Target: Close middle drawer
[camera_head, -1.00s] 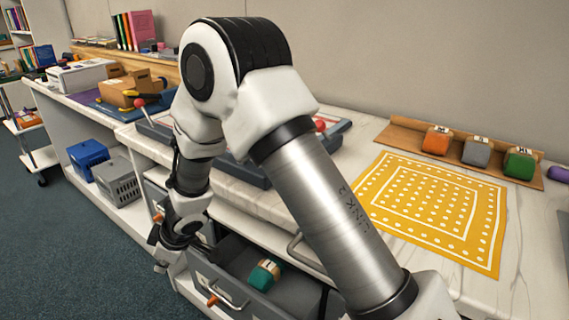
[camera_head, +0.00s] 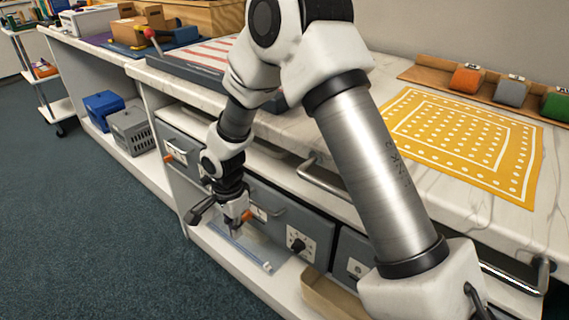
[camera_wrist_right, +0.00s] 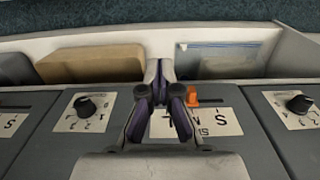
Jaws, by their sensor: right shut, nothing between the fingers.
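The middle drawer (camera_head: 316,232) is a grey front under the marble counter, with a black dial and an orange latch (camera_head: 258,213). Its front looks in line with the drawers beside it, and its inside is hidden. In the right wrist view, the drawer front (camera_wrist_right: 235,150) shows a size label, the dial and the orange latch (camera_wrist_right: 192,96). My right gripper (camera_head: 234,231) points down in front of the drawer row, close to the latch. Its purple-lined fingers (camera_wrist_right: 160,72) are together and empty. Touch with the front cannot be told. My left gripper is not in view.
A left drawer (camera_head: 180,150) and a partly hidden right drawer (camera_head: 358,262) flank it. A clear flat pouch (camera_head: 245,250) and a tan box (camera_head: 330,299) lie on the shelf below. A metal rail (camera_head: 325,183) juts from the counter. The floor at left is clear.

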